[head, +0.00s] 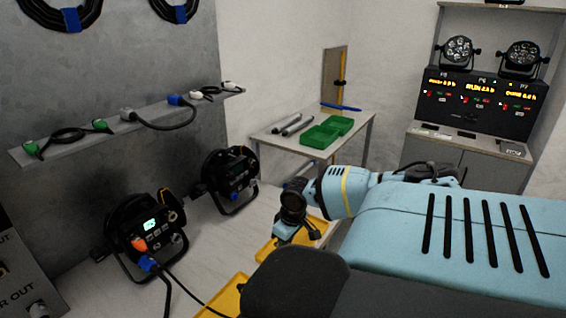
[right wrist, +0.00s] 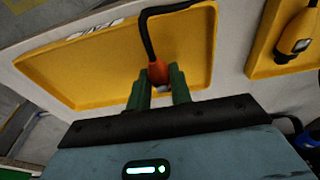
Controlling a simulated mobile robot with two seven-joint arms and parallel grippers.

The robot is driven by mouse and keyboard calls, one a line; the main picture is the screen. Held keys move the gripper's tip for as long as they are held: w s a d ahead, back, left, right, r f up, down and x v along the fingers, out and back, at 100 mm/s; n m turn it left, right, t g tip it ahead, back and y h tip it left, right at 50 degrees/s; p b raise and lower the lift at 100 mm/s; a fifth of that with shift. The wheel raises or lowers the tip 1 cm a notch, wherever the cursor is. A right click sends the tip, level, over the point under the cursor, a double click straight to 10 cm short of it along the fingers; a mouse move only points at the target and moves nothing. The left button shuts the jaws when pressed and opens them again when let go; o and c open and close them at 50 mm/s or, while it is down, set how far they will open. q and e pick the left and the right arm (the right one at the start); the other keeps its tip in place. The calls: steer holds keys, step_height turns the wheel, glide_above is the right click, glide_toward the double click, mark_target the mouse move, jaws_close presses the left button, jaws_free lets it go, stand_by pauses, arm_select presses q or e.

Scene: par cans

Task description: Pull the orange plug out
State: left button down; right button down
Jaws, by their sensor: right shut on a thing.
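An orange plug (right wrist: 158,72) on a black cable is between the green fingertips of my right gripper (right wrist: 160,88) in the right wrist view. The gripper is shut on it, over a yellow tray. In the head view my right gripper (head: 288,232) hangs at the end of the pale blue arm, above the yellow trays, and the plug in it cannot be made out. A black lamp (head: 145,232) with a lit display stands at the left, with a small orange piece (head: 139,244) and a blue plug (head: 149,263) on its back. My left gripper is not in view.
A yellow tray (right wrist: 60,85) lies under the gripper; another yellow tray (right wrist: 257,62) at the right holds a yellow-orange connector (right wrist: 298,35). A second black lamp (head: 230,178) stands behind the first. A wall shelf (head: 70,145) carries several cables. A small table (head: 265,133) holds a green tray.

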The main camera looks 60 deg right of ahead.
mark_target(290, 245)
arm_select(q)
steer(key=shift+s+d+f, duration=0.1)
arm_select(e)
steer(key=shift+f, duration=0.3)
steer(key=c, duration=1.2)
jaws_free()
steer(key=shift+r, duration=0.1)
steer(key=r, duration=0.2)
steer(key=r+p, duration=0.1)
steer(key=r, duration=0.1)
steer(key=s+r+p, duration=0.1)
steer(key=r, duration=0.1)
steer(key=shift+s+a+r+p, duration=0.15)
steer(key=shift+r+p, duration=0.2)
steer(key=shift+r, duration=0.45)
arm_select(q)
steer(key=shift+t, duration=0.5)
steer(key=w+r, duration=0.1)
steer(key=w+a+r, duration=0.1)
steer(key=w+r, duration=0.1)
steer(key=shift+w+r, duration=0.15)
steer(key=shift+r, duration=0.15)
